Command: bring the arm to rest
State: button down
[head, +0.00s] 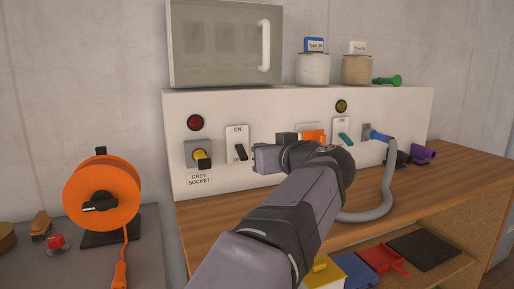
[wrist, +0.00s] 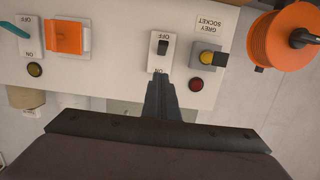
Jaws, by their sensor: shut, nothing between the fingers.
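My gripper (wrist: 161,82) is shut and empty in the wrist view, its dark fingers together. The fingertips lie just below the black ON/OFF switch (wrist: 162,48) in that upside-down picture; I cannot tell whether they touch the panel. The same switch (head: 240,148) shows in the head view, to the left of my wrist. My arm (head: 302,206) reaches up from the bottom centre to the front of the white panel (head: 214,115). My fingers are not clearly visible in the head view.
A grey socket with a yellow plug (head: 201,158) sits left of the switch. An orange reel (head: 102,192) stands further left. A blue plug (head: 377,135) with a grey hose (head: 388,185) is at the right. Part of an orange cover (head: 312,134) shows behind my wrist.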

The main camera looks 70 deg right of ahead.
jog(key=shift+s+a+f, duration=0.1)
jog(key=shift+s+a, duration=0.2)
dwell(0.4)
